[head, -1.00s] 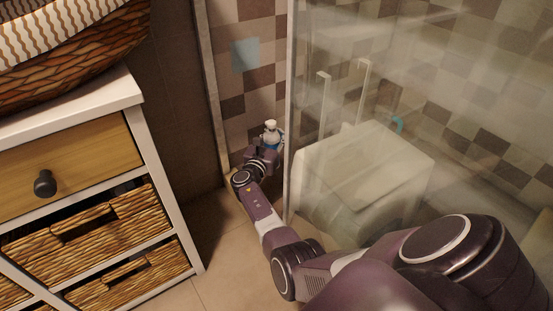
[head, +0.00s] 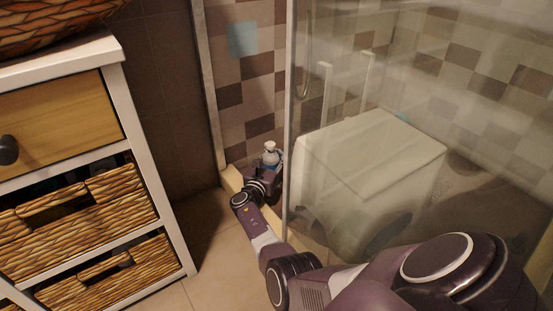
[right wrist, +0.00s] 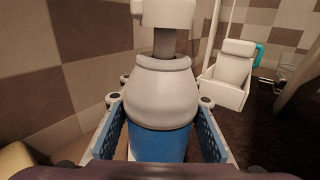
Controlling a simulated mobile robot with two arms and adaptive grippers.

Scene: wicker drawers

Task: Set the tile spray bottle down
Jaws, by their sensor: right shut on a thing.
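The tile spray bottle (head: 271,154) has a white top and a blue lower part. It is upright at the open side of the shower, near the tiled wall. My right gripper (head: 268,172) is shut around it at the end of the outstretched right arm. In the right wrist view the bottle (right wrist: 160,95) stands between both blue-padded fingers, its pale shoulder above the blue body. Its base is hidden, so I cannot tell whether it touches a surface. My left gripper is not in view.
The glass shower panel (head: 340,180) stands just right of my right gripper, with a white boxy object (head: 375,150) behind it. A low ledge (head: 232,180) runs by the arm. A white cabinet with wicker drawers (head: 90,230) stands left. Floor (head: 215,240) between is clear.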

